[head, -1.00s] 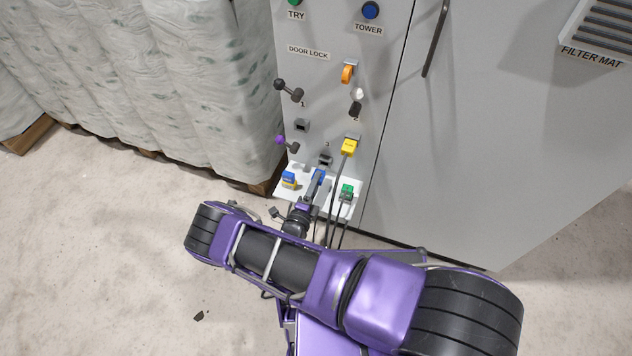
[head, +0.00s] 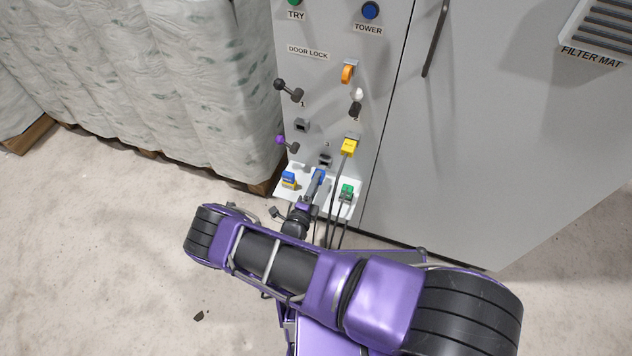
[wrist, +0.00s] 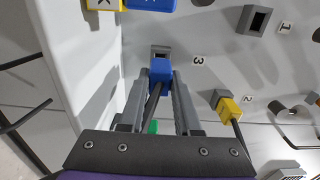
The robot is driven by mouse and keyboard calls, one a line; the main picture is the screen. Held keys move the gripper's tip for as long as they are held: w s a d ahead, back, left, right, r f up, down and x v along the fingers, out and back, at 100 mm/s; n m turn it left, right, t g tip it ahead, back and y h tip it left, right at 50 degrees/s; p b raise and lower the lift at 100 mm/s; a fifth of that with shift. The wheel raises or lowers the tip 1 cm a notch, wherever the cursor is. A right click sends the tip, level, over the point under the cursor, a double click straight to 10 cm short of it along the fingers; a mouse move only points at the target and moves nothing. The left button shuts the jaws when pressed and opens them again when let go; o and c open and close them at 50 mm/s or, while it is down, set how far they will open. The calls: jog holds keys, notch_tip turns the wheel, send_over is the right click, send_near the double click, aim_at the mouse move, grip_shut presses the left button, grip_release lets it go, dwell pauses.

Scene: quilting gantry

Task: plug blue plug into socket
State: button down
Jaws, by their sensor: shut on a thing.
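The blue plug (wrist: 160,73) is held between the two fingers of my gripper (wrist: 160,85), which is shut on it; its dark cable trails back between the fingers. The socket marked 3 (wrist: 161,50) is a grey box with a dark opening just beyond the plug's front. In the head view my gripper (head: 318,179) and the blue plug (head: 320,173) are right below and in front of that socket (head: 325,160). The opening still shows above the plug, so the plug is outside it. I cannot tell if they touch.
A yellow plug (head: 350,147) sits in the socket marked 2. An empty socket (head: 302,126) is near mark 1. A white shelf (head: 326,195) below holds a blue-and-yellow block (head: 289,180) and a green plug (head: 347,190). A purple-knobbed lever (head: 281,140) sticks out at left.

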jog(key=shift+x, duration=1.45)
jog(key=c, duration=0.5)
grip_release()
jog(key=shift+c, duration=0.2)
jog(key=v, duration=1.7)
jog(key=shift+s+p, duration=0.25)
jog(key=shift+p, duration=0.15)
jog(key=shift+a, duration=0.1)
